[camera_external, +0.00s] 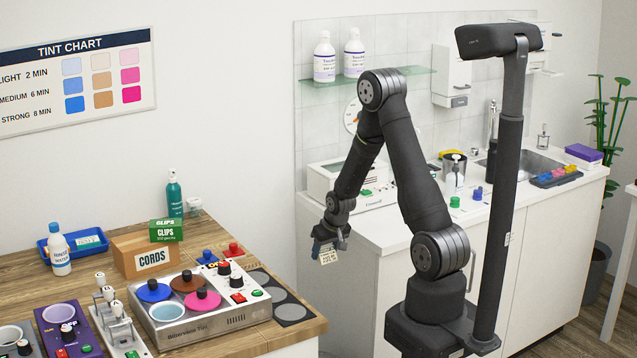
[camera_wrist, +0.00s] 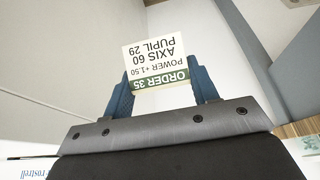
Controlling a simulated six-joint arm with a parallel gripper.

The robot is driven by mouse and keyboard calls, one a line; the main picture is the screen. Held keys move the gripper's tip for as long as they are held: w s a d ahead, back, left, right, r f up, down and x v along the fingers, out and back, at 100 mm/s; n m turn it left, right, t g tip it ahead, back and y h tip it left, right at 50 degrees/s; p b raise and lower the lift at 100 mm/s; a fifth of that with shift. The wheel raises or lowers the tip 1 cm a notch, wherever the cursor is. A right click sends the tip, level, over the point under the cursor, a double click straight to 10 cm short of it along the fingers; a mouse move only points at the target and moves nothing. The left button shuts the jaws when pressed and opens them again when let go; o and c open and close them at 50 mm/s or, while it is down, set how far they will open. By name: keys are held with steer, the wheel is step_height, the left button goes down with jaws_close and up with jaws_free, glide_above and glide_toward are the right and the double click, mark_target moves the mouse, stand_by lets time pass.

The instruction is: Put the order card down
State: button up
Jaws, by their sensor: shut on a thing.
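The order card (camera_wrist: 158,58) is a small white card with a green band reading "ORDER 35"; below that it reads "POWER +1.50", "AXIS 60" and "PUPIL 29". It appears upside down in the wrist view, between the two blue fingers of my gripper (camera_wrist: 163,88). My gripper is shut on the card. In the external view the gripper (camera_external: 322,246) hangs at the end of my arm, in the air between the wooden counter and the white sink cabinet. The card (camera_external: 328,256) shows there as a small pale piece below the fingers.
The wooden counter (camera_external: 290,332) holds a device with coloured discs (camera_external: 205,318), a CORDS box (camera_external: 146,256), a CLIPS box (camera_external: 166,230), a blue tray (camera_external: 50,252) and bottles. Grey round pads (camera_external: 291,312) lie at its right end. The white worktop (camera_external: 400,238) carries a white device (camera_external: 330,180).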

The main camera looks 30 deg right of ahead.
steer(key=shift+s+d+f, duration=0.3)
steer(key=shift+s+d, duration=0.15)
